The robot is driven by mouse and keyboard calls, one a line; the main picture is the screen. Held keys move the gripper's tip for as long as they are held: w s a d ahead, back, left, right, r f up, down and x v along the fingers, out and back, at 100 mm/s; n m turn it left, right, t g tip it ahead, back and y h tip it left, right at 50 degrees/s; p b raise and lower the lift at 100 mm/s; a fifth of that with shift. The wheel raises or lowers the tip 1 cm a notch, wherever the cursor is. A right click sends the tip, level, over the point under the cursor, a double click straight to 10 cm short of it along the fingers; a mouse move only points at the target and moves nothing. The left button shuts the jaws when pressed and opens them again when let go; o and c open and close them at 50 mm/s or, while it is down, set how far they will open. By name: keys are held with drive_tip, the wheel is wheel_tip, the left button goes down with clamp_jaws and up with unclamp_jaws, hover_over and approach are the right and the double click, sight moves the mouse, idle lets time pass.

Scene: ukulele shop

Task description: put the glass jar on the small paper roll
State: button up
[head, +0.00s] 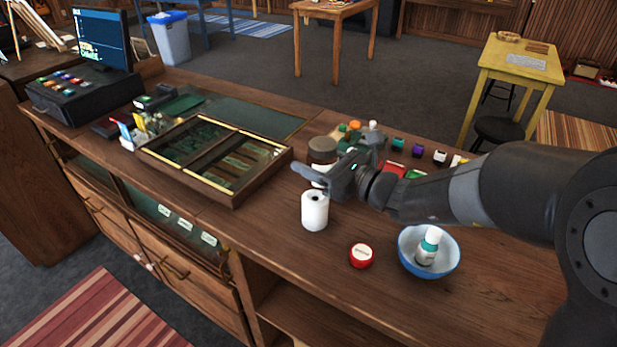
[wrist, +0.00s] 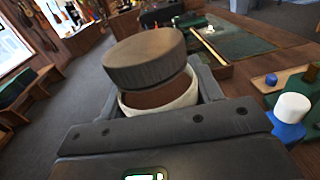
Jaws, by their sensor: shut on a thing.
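The glass jar (head: 322,152) has a dark brown lid and brown contents. My gripper (head: 325,178) is shut on it, and in the wrist view the jar (wrist: 145,60) sits between the two fingers. The small paper roll (head: 315,212) is white and stands upright on the wooden counter. In the head view the jar shows just above and slightly behind the roll. A finger hides part of the jar's lower body, and I cannot tell whether the jar touches the roll. The roll is hidden in the wrist view.
A red round tin (head: 361,255) and a blue bowl (head: 408,264) holding a small white-capped bottle (head: 428,246) stand to the right of the roll. A wooden display case (head: 232,193) lies to the left. Several small coloured items stand behind my gripper.

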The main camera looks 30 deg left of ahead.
sight(334, 161)
drive_tip(key=shift+s+a+f, duration=0.15)
drive_tip(key=shift+a+f, duration=0.3)
drive_tip(key=shift+a, duration=0.25)
drive_tip(key=shift+f, duration=1.95)
drive_tip(key=shift+f, duration=0.1)
drive_tip(key=o, duration=1.2)
drive_tip(key=shift+f, duration=0.1)
drive_tip(key=shift+d+r, duration=0.15)
drive_tip(key=shift+r, duration=0.05)
drive_tip(key=d, duration=0.4)
drive_tip(key=shift+s+d, duration=0.15)
drive_tip(key=shift+d, duration=0.2)
wheel_tip(334, 161, up, 7)
